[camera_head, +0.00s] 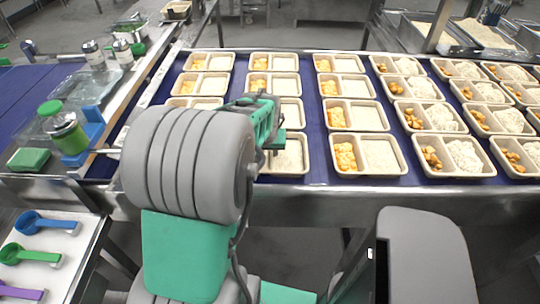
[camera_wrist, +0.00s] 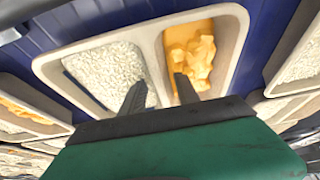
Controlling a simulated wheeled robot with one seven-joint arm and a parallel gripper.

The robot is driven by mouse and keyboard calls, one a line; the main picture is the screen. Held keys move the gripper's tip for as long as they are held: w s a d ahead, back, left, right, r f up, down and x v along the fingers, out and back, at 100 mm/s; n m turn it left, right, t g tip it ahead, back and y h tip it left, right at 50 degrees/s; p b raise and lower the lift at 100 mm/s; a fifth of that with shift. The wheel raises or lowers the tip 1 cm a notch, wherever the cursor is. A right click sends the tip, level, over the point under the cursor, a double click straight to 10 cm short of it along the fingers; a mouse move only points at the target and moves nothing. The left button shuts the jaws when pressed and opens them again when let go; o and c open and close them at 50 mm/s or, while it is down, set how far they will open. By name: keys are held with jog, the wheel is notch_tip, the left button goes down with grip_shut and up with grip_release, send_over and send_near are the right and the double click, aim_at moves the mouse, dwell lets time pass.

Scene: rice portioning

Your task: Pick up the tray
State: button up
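A cream two-compartment tray (camera_wrist: 243,50) lies under my gripper in the wrist view, with white rice on the left and orange food on the right of its divider. My gripper (camera_wrist: 160,92) is open. One dark finger shows over the rice side and the other over the orange food side. Whether the fingers touch the tray is not clear. The tray's near edge is hidden by my gripper.
Similar filled trays stand close by in rows on the blue conveyor (camera_head: 318,110). A metal edge (camera_head: 410,200) runs along its front. At left are a green-lidded jar (camera_head: 65,130), a green block (camera_head: 29,160), shakers (camera_head: 94,54) and coloured scoops (camera_head: 40,224).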

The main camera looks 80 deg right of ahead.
grip_shut()
jog(key=shift+r, duration=0.15)
dwell(0.4)
